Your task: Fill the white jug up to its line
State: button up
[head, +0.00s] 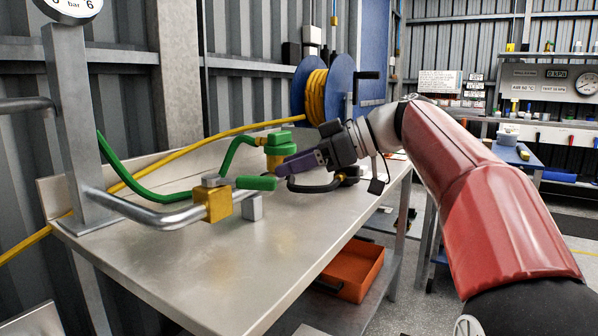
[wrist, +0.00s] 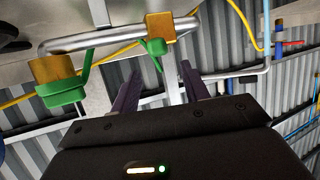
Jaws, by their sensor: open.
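I cannot make out the white jug for certain in either view. A steel pipe (head: 150,212) over the metal bench carries a brass valve (head: 218,204) with a green lever (head: 256,183). Behind it is a second brass fitting with green parts (head: 279,147). My gripper (head: 281,170) is open and empty above the bench, its purple fingers close to the green lever. In the wrist view my gripper (wrist: 160,72) points towards the brass valve (wrist: 161,27) and its green lever (wrist: 156,49), with a gap apparently between them. Whether they touch is unclear.
The steel bench top (head: 290,240) is mostly bare at the front. A green hose (head: 150,193) and yellow hose (head: 170,158) run along its back, near a blue hose reel (head: 318,90). An orange bin (head: 352,270) sits below. A small whitish container (head: 507,137) stands on a far blue-topped table.

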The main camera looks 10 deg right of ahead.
aim_at(258, 177)
jog(key=x, duration=0.8)
jog(key=shift+s, duration=0.1)
grip_shut()
